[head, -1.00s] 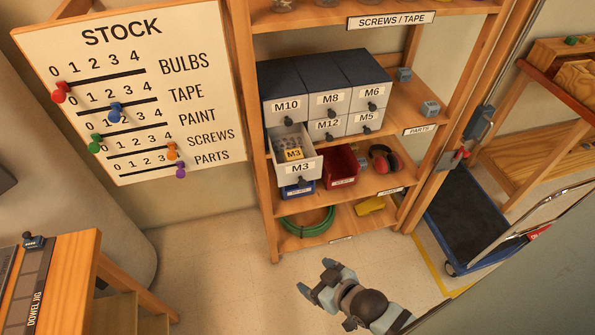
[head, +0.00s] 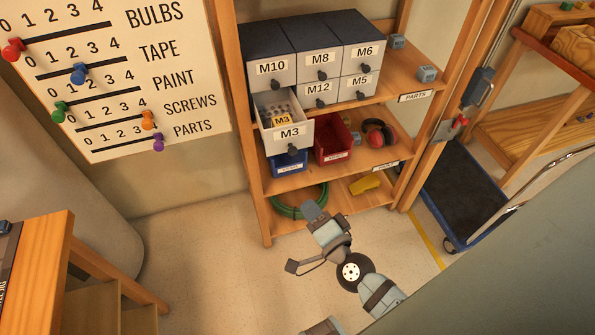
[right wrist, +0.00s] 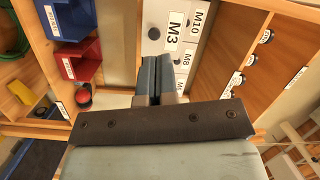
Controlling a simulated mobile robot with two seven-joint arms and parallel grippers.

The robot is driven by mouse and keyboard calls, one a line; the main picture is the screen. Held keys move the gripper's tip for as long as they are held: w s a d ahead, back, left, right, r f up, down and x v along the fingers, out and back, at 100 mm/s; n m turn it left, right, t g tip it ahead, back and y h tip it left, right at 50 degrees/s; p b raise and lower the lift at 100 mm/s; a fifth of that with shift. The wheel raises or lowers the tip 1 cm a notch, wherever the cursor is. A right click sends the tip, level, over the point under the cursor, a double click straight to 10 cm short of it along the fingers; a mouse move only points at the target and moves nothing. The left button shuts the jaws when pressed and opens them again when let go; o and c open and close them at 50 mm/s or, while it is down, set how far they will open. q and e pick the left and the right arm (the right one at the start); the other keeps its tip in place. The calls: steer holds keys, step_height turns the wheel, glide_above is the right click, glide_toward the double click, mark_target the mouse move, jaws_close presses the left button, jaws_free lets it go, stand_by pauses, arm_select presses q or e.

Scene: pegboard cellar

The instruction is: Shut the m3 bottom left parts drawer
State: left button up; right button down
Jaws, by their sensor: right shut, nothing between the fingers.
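The M3 bottom left drawer (head: 289,135) is pulled out of the parts cabinet (head: 301,38), with small metal parts and an M3 tag inside it. Its front has a dark knob. In the right wrist view the M3 drawer front (right wrist: 172,32) shows just beyond the fingers. My right gripper (head: 312,210) is below and in front of the drawer in the head view, apart from it. In the right wrist view its fingers (right wrist: 154,75) are shut together with nothing between them.
A blue bin (head: 289,164) and a red bin (head: 332,140) stand on the shelf below the cabinet, with red earmuffs (head: 379,133) beside them. A green hose (head: 290,205) lies on the lowest shelf. A blue cart (head: 459,195) stands at the right. Floor in front is clear.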

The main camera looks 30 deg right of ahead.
steer(key=d+f+m+h+b, duration=0.1)
steer(key=d+m+h, duration=0.15)
steer(key=m, duration=0.25)
steer(key=p, duration=0.2)
glide_toward(295, 153)
steer(key=shift+m+h, duration=0.3)
steer(key=shift+h, duration=0.05)
steer(key=w, duration=0.6)
steer(key=shift+w+d+r, duration=0.15)
steer(key=shift+d+r, duration=0.1)
steer(key=shift+d, duration=0.05)
steer(key=shift+w+d, duration=0.15)
steer(key=shift+w, duration=0.5)
arm_select(q)
steer(key=shift+s+f, duration=0.1)
steer(key=shift+r, duration=0.2)
